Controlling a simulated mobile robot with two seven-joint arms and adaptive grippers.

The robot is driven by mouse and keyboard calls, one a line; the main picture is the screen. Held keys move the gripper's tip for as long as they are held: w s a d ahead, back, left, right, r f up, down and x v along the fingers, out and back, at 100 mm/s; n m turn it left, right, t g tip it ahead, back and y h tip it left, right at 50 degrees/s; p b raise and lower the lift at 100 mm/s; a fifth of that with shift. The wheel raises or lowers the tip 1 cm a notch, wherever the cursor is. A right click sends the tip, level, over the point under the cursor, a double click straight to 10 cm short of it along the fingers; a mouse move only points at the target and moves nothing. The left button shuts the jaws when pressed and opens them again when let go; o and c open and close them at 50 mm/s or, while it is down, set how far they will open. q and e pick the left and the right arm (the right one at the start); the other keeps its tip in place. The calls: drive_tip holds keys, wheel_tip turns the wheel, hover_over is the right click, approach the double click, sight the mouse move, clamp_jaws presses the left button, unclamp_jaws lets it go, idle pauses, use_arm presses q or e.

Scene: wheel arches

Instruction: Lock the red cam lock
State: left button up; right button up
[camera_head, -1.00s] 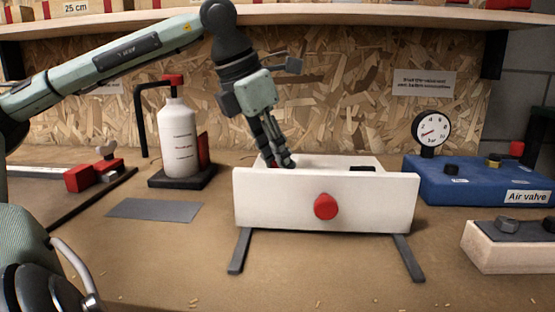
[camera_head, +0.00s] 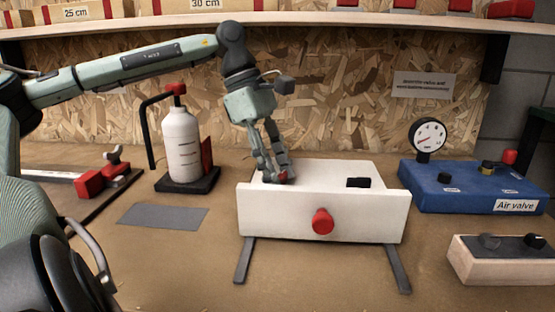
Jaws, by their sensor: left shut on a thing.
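A white panel unit (camera_head: 365,226) stands on the workbench, with an upright front board and a flat board behind it. A small red part, which looks like the red cam lock (camera_head: 284,177), sits on the left of the flat board, mostly hidden by my fingers. My left gripper (camera_head: 280,179) reaches down from above and is shut on it. A black part (camera_head: 358,183) sits on the right of the same board. A round red knob (camera_head: 322,221) sticks out of the front board's middle. My right gripper is not in view.
Two dark strips (camera_head: 243,262) extend forward under the unit. A white bottle (camera_head: 182,147) stands on a black base to the left, near a grey mat (camera_head: 163,216). A blue air valve box (camera_head: 460,190) and a wooden block (camera_head: 500,265) are at right.

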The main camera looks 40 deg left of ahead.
sight(280, 173)
use_arm(q)
drive_tip(key=m+g, duration=0.2)
drive_tip(key=m, duration=0.3)
drive_tip(key=shift+w+m, duration=0.15)
drive_tip(key=shift+m, duration=0.15)
drive_tip(key=m+g, duration=0.1)
drive_tip(key=m, duration=0.2)
drive_tip(key=m+g, duration=0.1)
drive_tip(key=m, duration=0.1)
drive_tip(key=shift+w+m+y, duration=0.15)
drive_tip(key=shift+m+y, duration=0.15)
drive_tip(key=shift+m, duration=0.1)
drive_tip(key=o, duration=1.2)
drive_tip(key=shift+c, duration=0.2)
drive_tip(key=shift+r, duration=0.1)
wheel_tip(280, 173, up, 10)
drive_tip(key=shift+d, duration=0.1)
